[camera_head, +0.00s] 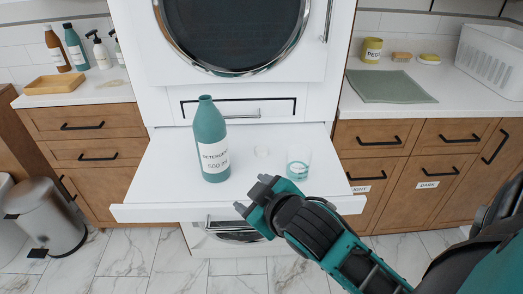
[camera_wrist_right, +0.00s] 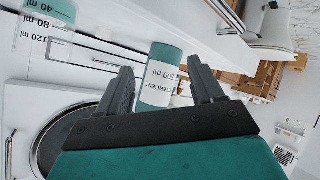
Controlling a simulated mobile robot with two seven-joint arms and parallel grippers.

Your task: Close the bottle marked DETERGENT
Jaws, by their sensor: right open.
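The teal bottle (camera_head: 210,140) with a white DETERGENT 500 ml label stands upright on the white pull-out shelf (camera_head: 160,190). Its neck points up; the mouth is too small to tell whether a cap sits on it. A small pale round thing (camera_head: 262,152), possibly a cap, lies on the shelf right of the bottle. My right gripper (camera_head: 254,194) is open and empty, in front of the bottle and to its right. In the right wrist view the bottle (camera_wrist_right: 160,75) shows beyond and between the open fingers (camera_wrist_right: 160,68), apart from them. My left gripper is out of view.
A clear measuring cup (camera_head: 298,163) with teal liquid stands on the shelf near my right gripper, and its scale shows in the wrist view (camera_wrist_right: 50,18). A washer door (camera_head: 232,35) is above. Side counters hold several bottles, a peg pot (camera_head: 372,49) and a basket (camera_head: 490,60).

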